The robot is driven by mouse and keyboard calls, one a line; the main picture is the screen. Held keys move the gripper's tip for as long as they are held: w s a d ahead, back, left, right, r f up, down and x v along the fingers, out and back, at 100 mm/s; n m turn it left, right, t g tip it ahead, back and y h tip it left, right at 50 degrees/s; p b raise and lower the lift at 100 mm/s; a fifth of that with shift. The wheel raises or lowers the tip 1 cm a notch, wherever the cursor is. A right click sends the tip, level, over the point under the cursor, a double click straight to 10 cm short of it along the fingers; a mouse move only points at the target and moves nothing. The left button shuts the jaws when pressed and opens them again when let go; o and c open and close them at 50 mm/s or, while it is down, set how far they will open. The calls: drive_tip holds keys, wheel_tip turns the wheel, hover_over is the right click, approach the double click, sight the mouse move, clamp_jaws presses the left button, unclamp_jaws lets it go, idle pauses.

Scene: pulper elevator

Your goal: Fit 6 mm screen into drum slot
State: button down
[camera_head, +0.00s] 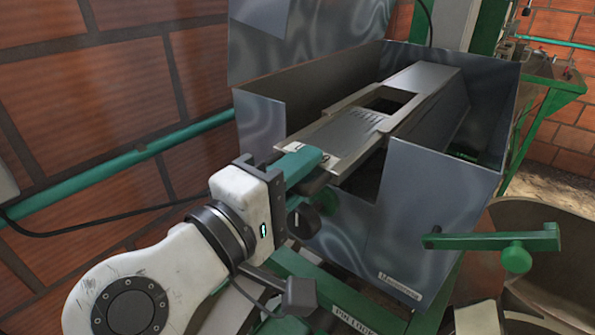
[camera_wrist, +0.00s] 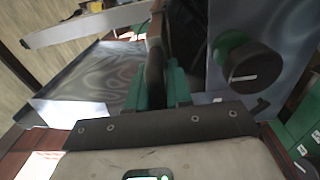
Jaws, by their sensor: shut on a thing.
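My gripper (camera_head: 302,165) is at the near left end of a flat grey metal screen (camera_head: 335,138) with small perforations. The green fingers also show in the wrist view (camera_wrist: 155,88), closed on a narrow dark, upright part between them, apparently the screen's handle. The screen lies slightly tilted along a long metal cover (camera_head: 430,78) in the open housing. A dark rectangular opening (camera_head: 385,101) shows beyond the perforations. The screen's near end sticks out past the housing wall. I cannot tell how far it sits in the slot, and the drum is hidden.
The grey sheet-metal housing (camera_head: 395,225) has upright walls around the cover. A dark knob with a green base (camera_head: 302,222) is just below my gripper; it is at right in the wrist view (camera_wrist: 252,68). A green lever (camera_head: 490,241) projects at right. A teal pipe (camera_head: 130,158) runs along the brick wall.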

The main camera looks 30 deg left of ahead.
sight(352, 130)
drive_tip(key=shift+w+d+r, duration=0.1)
drive_tip(key=shift+w+d, duration=0.05)
drive_tip(key=shift+w, duration=1.8)
drive_tip(key=shift+w+d+f, duration=0.1)
drive_tip(key=shift+w+d, duration=0.05)
drive_tip(key=shift+w, duration=1.85)
drive_tip(key=shift+w+d+r, duration=0.1)
drive_tip(key=shift+w+d, duration=0.05)
drive_tip(key=shift+w, duration=1.8)
drive_tip(key=c, duration=1)
unclamp_jaws()
drive_tip(key=shift+o, duration=0.3)
drive_tip(key=s+b, duration=0.1)
drive_tip(key=s, duration=0.2)
drive_tip(key=s+b, duration=0.1)
drive_tip(key=s, duration=0.6)
drive_tip(key=shift+s+a+f+b, duration=0.2)
drive_tip(key=shift+s+a+b, duration=0.15)
drive_tip(key=shift+a+b, duration=0.05)
drive_tip(key=shift+s+f, duration=0.1)
